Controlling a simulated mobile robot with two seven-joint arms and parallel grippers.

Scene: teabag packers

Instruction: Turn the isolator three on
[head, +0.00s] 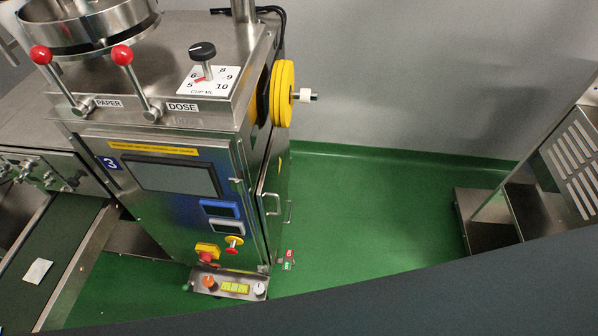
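A steel machine (150,220) carries a blue label with the number 3 (109,163) at the upper left of its front. Neither of my grippers is in view.
A small control box (228,286) with an orange knob juts out below the front. Red-knobbed levers (122,56) stand on top, and a yellow wheel (283,93) sticks out right. A conveyor (40,255) lies left. Green floor (370,220) is clear toward a steel frame (510,200).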

